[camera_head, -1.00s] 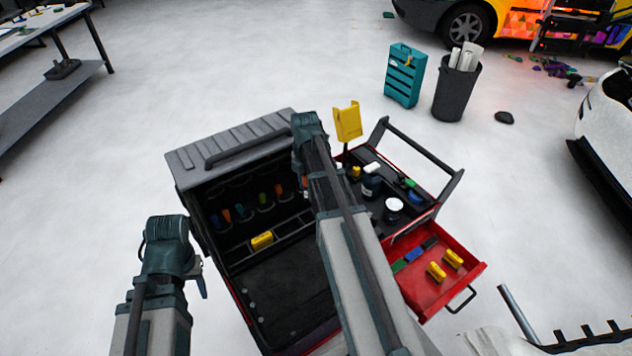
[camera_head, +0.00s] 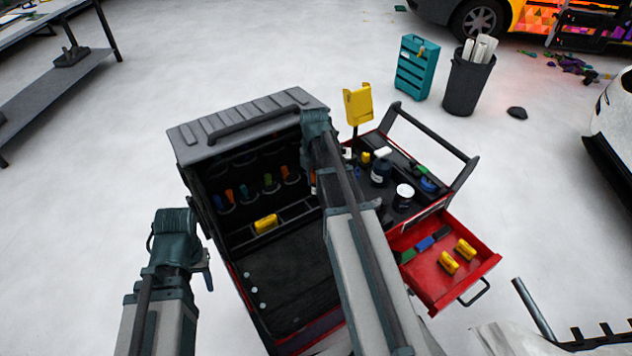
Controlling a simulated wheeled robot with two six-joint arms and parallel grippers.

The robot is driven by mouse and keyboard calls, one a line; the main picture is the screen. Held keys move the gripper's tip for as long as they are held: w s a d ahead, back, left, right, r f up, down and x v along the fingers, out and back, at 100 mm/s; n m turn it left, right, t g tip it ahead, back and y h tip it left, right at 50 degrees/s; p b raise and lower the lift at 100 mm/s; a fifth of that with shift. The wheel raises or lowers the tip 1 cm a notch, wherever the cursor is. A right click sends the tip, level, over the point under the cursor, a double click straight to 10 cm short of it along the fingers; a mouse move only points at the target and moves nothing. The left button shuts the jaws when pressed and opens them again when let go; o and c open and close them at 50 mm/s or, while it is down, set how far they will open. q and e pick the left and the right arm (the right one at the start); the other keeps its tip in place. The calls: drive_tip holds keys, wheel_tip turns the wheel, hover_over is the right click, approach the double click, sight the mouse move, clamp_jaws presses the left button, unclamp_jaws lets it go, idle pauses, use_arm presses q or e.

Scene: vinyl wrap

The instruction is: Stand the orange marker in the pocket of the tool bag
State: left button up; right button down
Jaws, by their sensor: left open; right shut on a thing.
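The black tool bag (camera_head: 285,280) stands open in the middle, with a row of pockets along its inner back wall. Blue, orange and green markers stand in several pockets, including a green one (camera_head: 267,181). My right gripper (camera_head: 314,160) is over the bag's right back end, its fingers mostly hidden by my arm. A small orange bit (camera_head: 313,180) shows just below it, apparently the orange marker it is shut on; its tilt cannot be told. My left gripper (camera_head: 205,270) is open, left of the bag and apart from it.
A yellow block (camera_head: 266,223) lies in the bag's tray. On the right is a red cart with bottles, a yellow holder (camera_head: 358,104) and an open red drawer (camera_head: 435,285) holding yellow blocks. A teal cabinet (camera_head: 415,68) and dark bin (camera_head: 467,85) stand behind.

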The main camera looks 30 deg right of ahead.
drive_tip(key=shift+f+b, duration=1.1)
drive_tip(key=shift+f, duration=0.2)
idle(1.2)
drive_tip(key=c, duration=0.5)
unclamp_jaws()
drive_tip(key=shift+r, duration=0.1)
drive_tip(key=shift+r+p, duration=0.45)
drive_tip(key=shift+p, duration=0.1)
wheel_tip(320, 180, up, 14)
drive_tip(key=p, duration=1.3)
drive_tip(key=shift+s+a+f, duration=0.1)
drive_tip(key=shift+f, duration=0.15)
drive_tip(key=shift+a+f, duration=0.1)
drive_tip(key=shift+f, duration=0.05)
